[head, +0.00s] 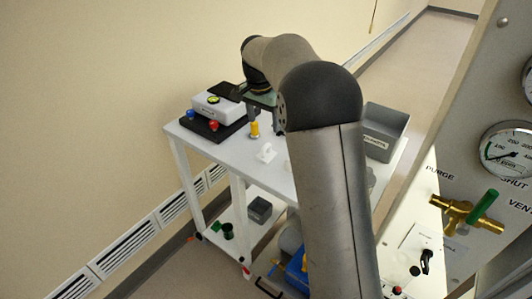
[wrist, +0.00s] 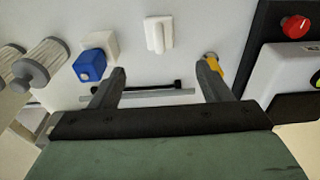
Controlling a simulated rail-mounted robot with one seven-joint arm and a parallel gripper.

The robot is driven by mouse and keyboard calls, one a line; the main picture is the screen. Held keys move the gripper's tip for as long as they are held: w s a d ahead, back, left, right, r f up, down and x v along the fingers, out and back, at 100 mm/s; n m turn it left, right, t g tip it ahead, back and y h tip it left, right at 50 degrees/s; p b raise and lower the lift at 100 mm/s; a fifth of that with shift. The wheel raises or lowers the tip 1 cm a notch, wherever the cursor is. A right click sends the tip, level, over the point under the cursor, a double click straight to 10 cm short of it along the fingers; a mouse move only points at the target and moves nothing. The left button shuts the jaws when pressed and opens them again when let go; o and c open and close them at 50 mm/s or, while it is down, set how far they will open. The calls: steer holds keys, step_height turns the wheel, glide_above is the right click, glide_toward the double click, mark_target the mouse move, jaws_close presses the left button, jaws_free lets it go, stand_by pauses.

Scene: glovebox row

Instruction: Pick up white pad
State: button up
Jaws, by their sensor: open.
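A small white piece with a raised ridge, which looks like the white pad (wrist: 159,34), lies on the white table top (wrist: 190,20). It also shows in the head view (head: 266,153), near the front edge of the table. My gripper (wrist: 162,68) is open, with nothing held between its fingers. In the wrist view the pad is beyond the fingertips, between their lines and apart from them.
A yellow cylinder (head: 254,129) stands close to one finger. A blue block (wrist: 90,65) and a white block (wrist: 113,43) sit on the other side. A black-based device with a red button (wrist: 295,27) is at right in the wrist view. A grey bin (head: 386,128) stands at the table's far right.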

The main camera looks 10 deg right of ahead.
mark_target(266, 144)
steer(key=f, duration=0.4)
steer(key=f+p, duration=0.1)
steer(key=f, duration=0.3)
steer(key=w+d+f+p, duration=0.1)
steer(key=f, duration=0.3)
steer(key=shift+f, duration=0.2)
steer(key=c, duration=1.1)
